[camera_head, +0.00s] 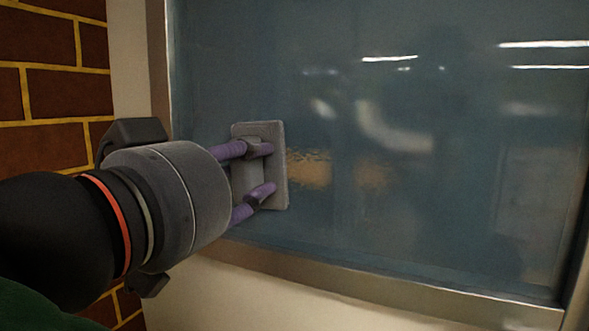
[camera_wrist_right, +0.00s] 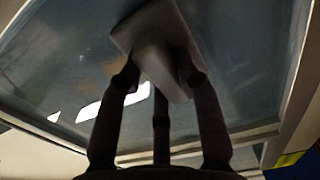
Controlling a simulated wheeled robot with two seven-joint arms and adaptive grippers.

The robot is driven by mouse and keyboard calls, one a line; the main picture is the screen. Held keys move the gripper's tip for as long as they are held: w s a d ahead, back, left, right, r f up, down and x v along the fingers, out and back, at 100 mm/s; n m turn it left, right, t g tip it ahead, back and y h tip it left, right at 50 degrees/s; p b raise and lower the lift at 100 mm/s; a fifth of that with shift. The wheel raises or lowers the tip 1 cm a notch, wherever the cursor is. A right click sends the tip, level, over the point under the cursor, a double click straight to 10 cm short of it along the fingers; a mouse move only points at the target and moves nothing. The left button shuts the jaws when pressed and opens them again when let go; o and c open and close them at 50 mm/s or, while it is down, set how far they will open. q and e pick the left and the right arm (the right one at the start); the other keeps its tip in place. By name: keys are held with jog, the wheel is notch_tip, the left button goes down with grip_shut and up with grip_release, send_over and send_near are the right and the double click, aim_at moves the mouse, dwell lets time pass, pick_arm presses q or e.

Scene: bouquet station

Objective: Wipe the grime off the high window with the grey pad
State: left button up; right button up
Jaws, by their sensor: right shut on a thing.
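The high window (camera_head: 440,215) is a dark bluish pane in a metal frame, and it fills most of the head view. A brownish grime patch (camera_head: 309,168) lies on the glass just right of the pad, with a fainter smear (camera_head: 374,177) further right. The grey pad (camera_head: 279,160) is a flat plate with a grip block on its back. My right gripper (camera_head: 262,171) is shut on that block, and the plate is at the glass; contact is hard to tell. The pad (camera_wrist_right: 150,30) also shows above the fingers in the right wrist view. My left gripper is out of view.
The metal window frame (camera_head: 380,288) runs below the pane, with another upright (camera_head: 158,70) at its left. A brick wall (camera_head: 55,90) stands further left. The glass right of the pad is clear of objects. Bright streaks on the pane look like reflections.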

jog(key=shift+v, duration=2.95)
jog(key=shift+s, duration=0.1)
jog(key=v, duration=0.2)
jog(key=shift+s+a+p, duration=0.15)
jog(key=shift+s+p, duration=0.15)
jog(key=shift+s, duration=0.1)
jog(key=shift+w, duration=0.1)
jog(key=shift+b+x, duration=0.5)
jog(key=shift+x, duration=3)
jog(key=shift+b+x, duration=0.35)
jog(key=shift+x, duration=0.6)
